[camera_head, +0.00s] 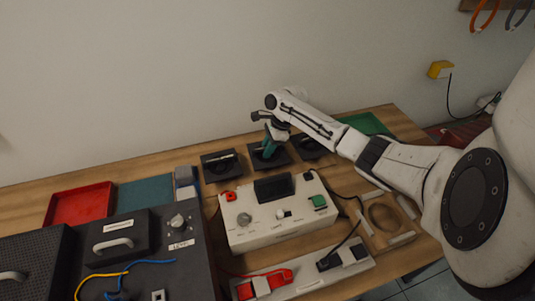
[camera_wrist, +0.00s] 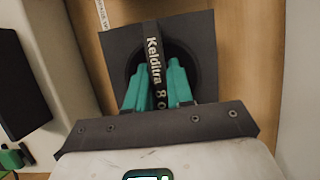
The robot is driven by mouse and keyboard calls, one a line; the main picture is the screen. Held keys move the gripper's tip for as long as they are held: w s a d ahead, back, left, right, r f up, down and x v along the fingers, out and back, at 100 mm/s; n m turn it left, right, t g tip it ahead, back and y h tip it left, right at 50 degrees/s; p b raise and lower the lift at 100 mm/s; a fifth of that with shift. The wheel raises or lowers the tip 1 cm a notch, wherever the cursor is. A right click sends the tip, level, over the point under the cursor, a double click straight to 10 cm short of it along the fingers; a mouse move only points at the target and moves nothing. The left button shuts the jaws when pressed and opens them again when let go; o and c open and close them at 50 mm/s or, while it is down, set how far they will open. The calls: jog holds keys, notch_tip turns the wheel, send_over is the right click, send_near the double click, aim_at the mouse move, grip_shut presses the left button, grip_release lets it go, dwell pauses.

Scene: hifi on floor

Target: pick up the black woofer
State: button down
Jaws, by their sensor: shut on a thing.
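The black woofer is a dark square plate with a round recess and a raised bar lettered "Kelditra 8" across it. In the wrist view the woofer (camera_wrist: 118,45) fills the upper middle. In the head view the woofer (camera_head: 285,158) is the middle one of three similar black squares along the back of the bench. My gripper (camera_head: 269,143) reaches down onto it from above. In the wrist view my gripper (camera_wrist: 158,72) has its teal fingers on both sides of the bar, shut on it. I cannot tell whether the plate touches the bench.
Similar black squares stand left (camera_head: 221,170) and right (camera_head: 312,149) of it. A white instrument box (camera_head: 275,232) with knobs is just in front. A red tray (camera_head: 78,204), a blue-green mat (camera_head: 144,193) and a green tray (camera_head: 366,124) lie along the back. The wall is close behind.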

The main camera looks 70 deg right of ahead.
notch_tip(320, 180, up, 10)
jog(key=shift+r, duration=0.1)
dwell(0.4)
